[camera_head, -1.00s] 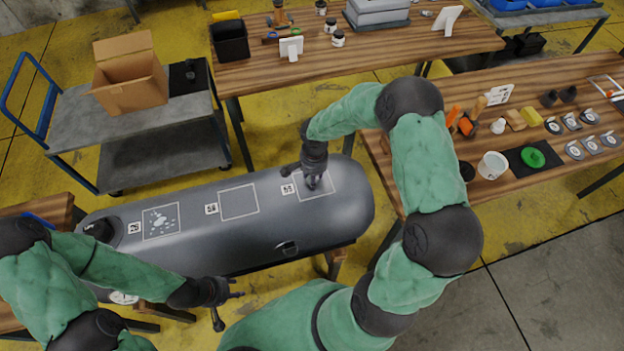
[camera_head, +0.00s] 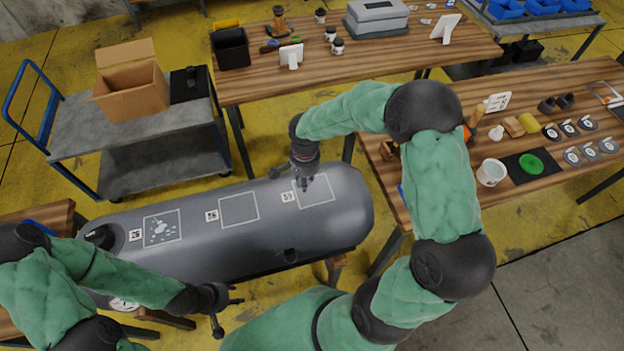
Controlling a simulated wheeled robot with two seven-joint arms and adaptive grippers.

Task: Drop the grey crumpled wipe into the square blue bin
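My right gripper (camera_head: 304,183) points down just above the rightmost marked square (camera_head: 318,194) on the grey boat tube. Its fingers are small and dark, and I cannot tell whether they hold anything. The grey crumpled wipe is not discernible; it may be hidden at the fingers. My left gripper (camera_head: 232,307) is open and empty, in front of the tube near the bottom. No square blue bin shows clearly; a sliver of blue (camera_head: 402,190) shows at the right table's edge, mostly hidden by my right arm.
The grey tube (camera_head: 270,235) has two more marked squares, the left one with pale spots (camera_head: 162,228). The right table (camera_head: 555,178) holds a white cup (camera_head: 491,172), a green disc (camera_head: 531,163) and several gauges. A cart (camera_head: 150,130) carries an open cardboard box (camera_head: 132,92). Blue trays (camera_head: 508,9) stand at top right.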

